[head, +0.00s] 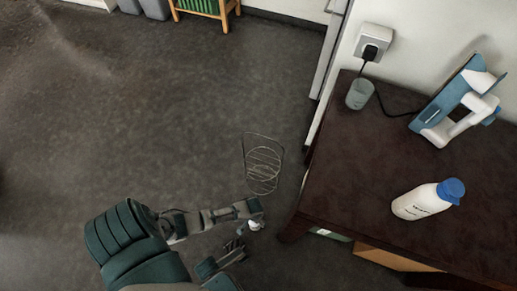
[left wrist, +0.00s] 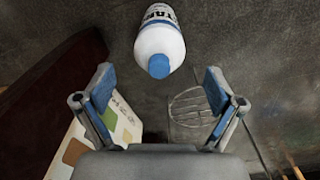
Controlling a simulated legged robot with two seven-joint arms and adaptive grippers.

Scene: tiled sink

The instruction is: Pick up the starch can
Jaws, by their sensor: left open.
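The starch can (left wrist: 160,40) is white with a blue cap and dark lettering that begins "STAR". In the left wrist view it is at the top centre, cap towards me, beyond and between my left gripper's fingers (left wrist: 159,82). My left gripper is open and empty, with a gap to the can. In the head view my left gripper (head: 249,229) is low, left of the dark table's corner. A small white object (head: 255,225) shows at its fingers; I cannot tell there whether it is the can. My right gripper is not in view.
The dark table (head: 360,210) holds a white bottle with a blue cap (head: 425,200), a blue and white iron (head: 460,105) and a grey cup (head: 359,94). A wire rack (head: 263,165) is beyond my left gripper. The floor to the left is clear.

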